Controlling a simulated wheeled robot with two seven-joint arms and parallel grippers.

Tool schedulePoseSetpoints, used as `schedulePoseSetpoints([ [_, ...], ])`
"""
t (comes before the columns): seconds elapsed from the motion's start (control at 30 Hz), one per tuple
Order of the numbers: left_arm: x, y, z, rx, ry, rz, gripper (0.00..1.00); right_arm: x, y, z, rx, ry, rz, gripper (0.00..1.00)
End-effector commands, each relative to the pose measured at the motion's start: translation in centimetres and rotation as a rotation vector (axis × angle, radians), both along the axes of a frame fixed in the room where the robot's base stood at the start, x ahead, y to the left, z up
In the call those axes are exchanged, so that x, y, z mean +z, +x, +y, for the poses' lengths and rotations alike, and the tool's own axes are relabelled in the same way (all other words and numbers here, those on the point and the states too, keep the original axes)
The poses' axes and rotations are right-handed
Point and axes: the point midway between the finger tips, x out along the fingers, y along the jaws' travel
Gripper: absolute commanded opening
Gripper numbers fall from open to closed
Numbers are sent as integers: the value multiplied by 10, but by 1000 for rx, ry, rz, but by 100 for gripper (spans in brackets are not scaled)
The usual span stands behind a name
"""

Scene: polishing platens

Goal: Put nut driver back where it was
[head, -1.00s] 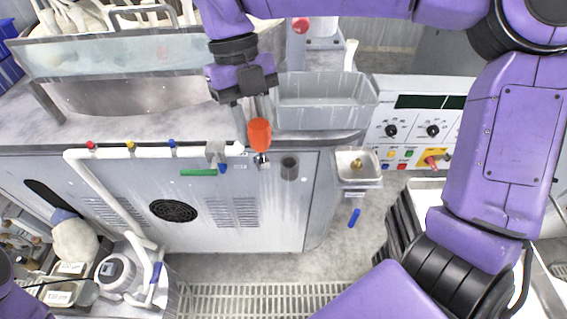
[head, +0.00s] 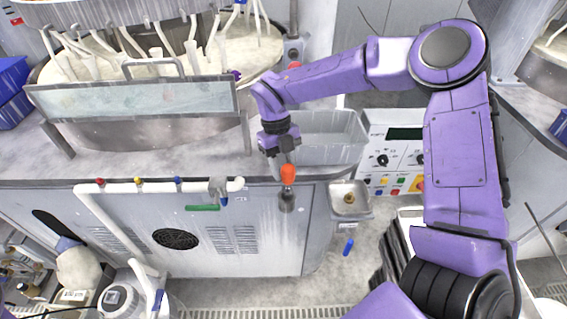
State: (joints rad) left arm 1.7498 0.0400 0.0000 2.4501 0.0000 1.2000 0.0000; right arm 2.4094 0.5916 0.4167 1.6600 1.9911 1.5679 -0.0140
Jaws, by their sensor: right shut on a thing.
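The nut driver (head: 288,173) has an orange handle and hangs upright in my right gripper (head: 287,160), which is shut on the handle's upper end. Directly below the handle is a small grey cylindrical holder (head: 286,203) on the front of the grey cabinet. The driver's shaft is hardly visible; it lines up with the holder's top, but I cannot tell how far it is inside. My left gripper is not in view.
A clear bin (head: 335,128) stands behind the gripper. A small metal tray (head: 350,199) is right of the holder. A white pipe (head: 150,185) with coloured valves runs along the cabinet to the left. A blue object (head: 348,246) lies on the floor.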

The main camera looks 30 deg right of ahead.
Motion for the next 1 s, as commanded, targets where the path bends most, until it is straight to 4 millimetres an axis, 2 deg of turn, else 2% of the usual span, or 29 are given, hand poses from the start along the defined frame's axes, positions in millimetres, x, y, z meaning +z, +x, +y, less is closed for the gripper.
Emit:
schedulePoseSetpoints([
  [0.7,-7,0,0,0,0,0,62,-12,0,1,0,0,-1,0],
  [0.73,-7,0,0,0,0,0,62,-12,0,1,0,0,-1,46],
  [1.0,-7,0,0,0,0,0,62,-12,0,1,0,0,-1,47],
])
